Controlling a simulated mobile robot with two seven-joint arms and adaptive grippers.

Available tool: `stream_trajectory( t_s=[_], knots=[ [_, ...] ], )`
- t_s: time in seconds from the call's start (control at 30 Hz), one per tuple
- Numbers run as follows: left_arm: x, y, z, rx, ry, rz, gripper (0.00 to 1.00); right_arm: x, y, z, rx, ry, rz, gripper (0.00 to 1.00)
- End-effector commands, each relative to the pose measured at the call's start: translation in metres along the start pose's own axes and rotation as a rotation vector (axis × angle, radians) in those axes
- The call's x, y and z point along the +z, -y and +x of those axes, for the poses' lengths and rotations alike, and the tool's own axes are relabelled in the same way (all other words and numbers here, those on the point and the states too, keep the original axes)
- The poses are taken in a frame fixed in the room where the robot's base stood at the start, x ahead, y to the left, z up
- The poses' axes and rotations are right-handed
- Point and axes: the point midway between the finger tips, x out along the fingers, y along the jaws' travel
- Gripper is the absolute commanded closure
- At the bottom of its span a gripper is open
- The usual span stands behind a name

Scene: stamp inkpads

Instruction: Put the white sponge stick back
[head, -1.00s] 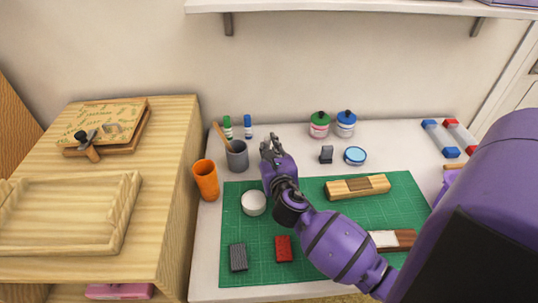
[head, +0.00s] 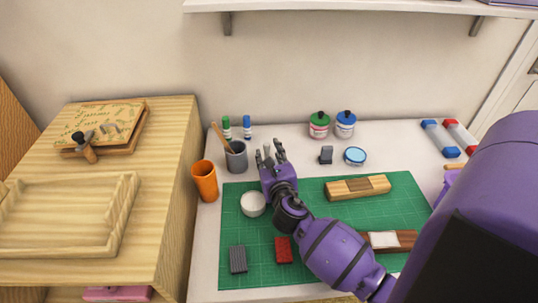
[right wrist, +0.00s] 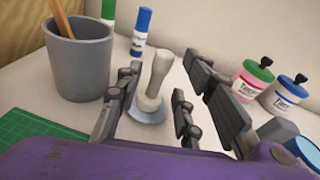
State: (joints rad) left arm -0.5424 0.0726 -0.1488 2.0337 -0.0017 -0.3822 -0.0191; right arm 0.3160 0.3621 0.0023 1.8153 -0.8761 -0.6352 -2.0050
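The white sponge stick (right wrist: 157,76) stands upright, slightly tilted, in the right wrist view, its lower end at a small pale bluish dish (right wrist: 148,115). My right gripper (head: 270,152) is open; it also shows in the right wrist view (right wrist: 155,100), with its dark fingers on both sides of the stick and gaps showing between. In the head view I cannot make out the stick; it seems hidden by the gripper. My left gripper is not in view.
A grey cup (head: 236,158) with a wooden stick and an orange cup (head: 205,182) stand left of my gripper. Two small bottles (head: 227,128) are behind. Two ink jars (head: 319,126) stand to the right. The green mat (head: 330,220) carries a white round pot (head: 253,204) and several blocks.

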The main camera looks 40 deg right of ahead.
Motion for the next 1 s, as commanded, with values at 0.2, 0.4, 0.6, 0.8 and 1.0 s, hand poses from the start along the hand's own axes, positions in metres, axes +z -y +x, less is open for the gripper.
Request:
stream_trajectory(
  t_s=[0.2, 0.4, 0.6, 0.8, 1.0],
  knots=[
    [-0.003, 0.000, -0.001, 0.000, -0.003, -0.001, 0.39, 0.002, 0.001, -0.029, 0.001, -0.001, 0.001, 0.65],
    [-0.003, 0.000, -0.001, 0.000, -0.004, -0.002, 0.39, 0.001, 0.000, -0.073, 0.001, -0.002, 0.001, 0.65],
    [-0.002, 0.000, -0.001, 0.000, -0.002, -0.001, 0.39, 0.001, 0.000, -0.107, 0.001, -0.001, 0.000, 0.65],
    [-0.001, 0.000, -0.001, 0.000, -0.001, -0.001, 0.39, 0.002, 0.001, -0.120, -0.001, 0.000, 0.000, 0.65],
    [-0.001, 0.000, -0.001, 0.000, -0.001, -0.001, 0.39, 0.003, 0.000, -0.120, -0.001, 0.001, 0.000, 0.65]
  ],
)
